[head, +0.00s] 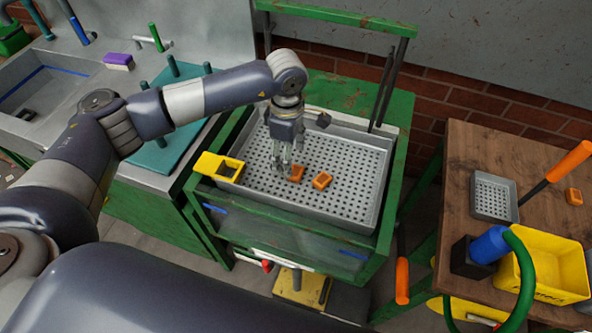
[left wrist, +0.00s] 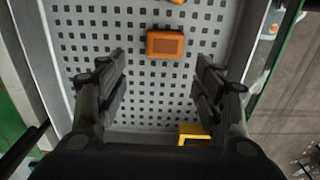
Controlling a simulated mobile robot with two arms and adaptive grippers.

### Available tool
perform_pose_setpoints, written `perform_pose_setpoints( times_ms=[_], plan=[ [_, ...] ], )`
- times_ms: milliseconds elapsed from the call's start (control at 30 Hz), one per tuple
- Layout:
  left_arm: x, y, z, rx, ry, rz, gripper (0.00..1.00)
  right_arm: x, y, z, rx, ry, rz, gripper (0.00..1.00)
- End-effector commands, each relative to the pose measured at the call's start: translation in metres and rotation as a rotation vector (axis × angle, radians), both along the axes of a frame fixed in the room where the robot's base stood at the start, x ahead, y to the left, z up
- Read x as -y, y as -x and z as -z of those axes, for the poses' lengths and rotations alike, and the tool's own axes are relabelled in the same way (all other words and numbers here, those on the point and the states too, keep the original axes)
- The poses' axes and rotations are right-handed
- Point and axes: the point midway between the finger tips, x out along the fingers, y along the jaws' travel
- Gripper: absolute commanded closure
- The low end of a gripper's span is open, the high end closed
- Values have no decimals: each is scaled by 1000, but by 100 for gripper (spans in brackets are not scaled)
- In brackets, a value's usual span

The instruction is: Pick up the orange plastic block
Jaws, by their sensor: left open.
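Two orange plastic blocks lie apart in the grey perforated tray: one (head: 297,174) close beside my left gripper (head: 283,167) and one (head: 322,181) a little to its right. In the left wrist view, one orange block (left wrist: 165,45) lies just ahead of the open fingers of my left gripper (left wrist: 160,60), roughly centred between them. The edge of another orange block (left wrist: 177,2) shows at the top. The left gripper points down over the tray, empty; its exact height above the tray floor is hard to tell. My right gripper is not in view.
The grey tray (head: 352,163) sits in a green frame (head: 402,135), with a yellow open holder (head: 207,163) at its left corner. On the wooden table (head: 480,150) are a small grey tray (head: 494,191), another orange block (head: 574,196) and a yellow bin (head: 560,262).

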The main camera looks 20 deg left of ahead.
Motion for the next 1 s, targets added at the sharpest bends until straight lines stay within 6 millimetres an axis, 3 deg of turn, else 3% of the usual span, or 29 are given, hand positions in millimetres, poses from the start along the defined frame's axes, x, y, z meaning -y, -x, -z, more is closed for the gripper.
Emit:
perform_pose_setpoints(
  times_ms=[133,300,600,800,1000],
  plan=[
    [3,5,17,-8,0,-1,38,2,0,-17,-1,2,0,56],
    [4,6,41,-5,1,0,38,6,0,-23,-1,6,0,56],
    [4,5,48,-2,1,0,38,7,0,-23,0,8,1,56],
    [4,5,47,-2,1,0,84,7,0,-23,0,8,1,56],
    [4,5,47,-2,1,0,85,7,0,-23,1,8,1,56]
  ],
)
